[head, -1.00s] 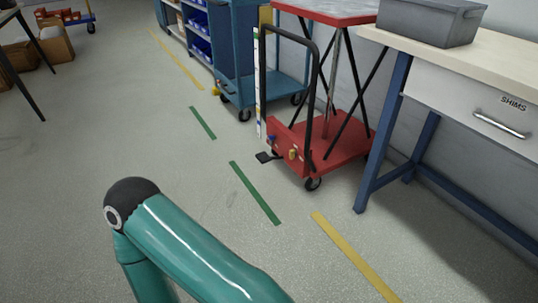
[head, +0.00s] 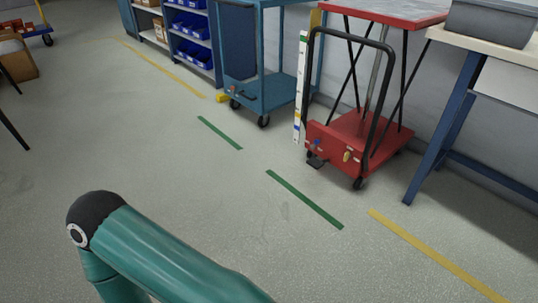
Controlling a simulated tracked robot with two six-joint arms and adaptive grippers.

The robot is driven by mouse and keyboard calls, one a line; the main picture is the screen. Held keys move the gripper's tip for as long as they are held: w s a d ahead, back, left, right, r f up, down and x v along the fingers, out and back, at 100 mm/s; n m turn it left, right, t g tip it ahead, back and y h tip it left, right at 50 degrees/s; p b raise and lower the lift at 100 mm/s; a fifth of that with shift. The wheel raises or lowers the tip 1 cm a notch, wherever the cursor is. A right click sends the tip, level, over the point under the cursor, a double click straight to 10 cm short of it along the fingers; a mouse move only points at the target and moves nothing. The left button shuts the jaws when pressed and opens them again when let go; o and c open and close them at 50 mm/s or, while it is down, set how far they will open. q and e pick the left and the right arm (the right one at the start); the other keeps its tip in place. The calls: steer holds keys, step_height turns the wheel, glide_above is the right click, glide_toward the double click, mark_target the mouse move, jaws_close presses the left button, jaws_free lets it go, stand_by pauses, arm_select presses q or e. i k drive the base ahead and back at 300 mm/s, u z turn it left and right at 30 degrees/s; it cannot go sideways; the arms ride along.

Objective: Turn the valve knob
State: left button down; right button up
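A red lift cart (head: 330,146) with a black push handle stands against the wall at the upper right. On its red base front are a small brass-yellow knob (head: 347,156) and a small blue part (head: 317,143). Either could be the valve knob; they are too small to tell. A black pedal (head: 316,163) sticks out low at the front. The cart is well beyond my teal arm, which crosses the lower left. Neither of my grippers is in view.
A blue trolley (head: 270,92) stands left of the cart, and a workbench with blue legs (head: 445,125) stands to its right. A shelf with blue bins (head: 190,25) is farther back. The floor before the cart is clear, with green (head: 305,199) and yellow (head: 435,256) tape lines.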

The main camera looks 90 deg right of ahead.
mark_target(347, 155)
steer(key=u, duration=0.05)
steer(key=i, duration=0.35)
steer(key=z, duration=2.8)
steer(key=k, duration=0.6)
steer(key=z, duration=0.35)
steer(key=i, duration=1.6)
steer(key=u, duration=0.3)
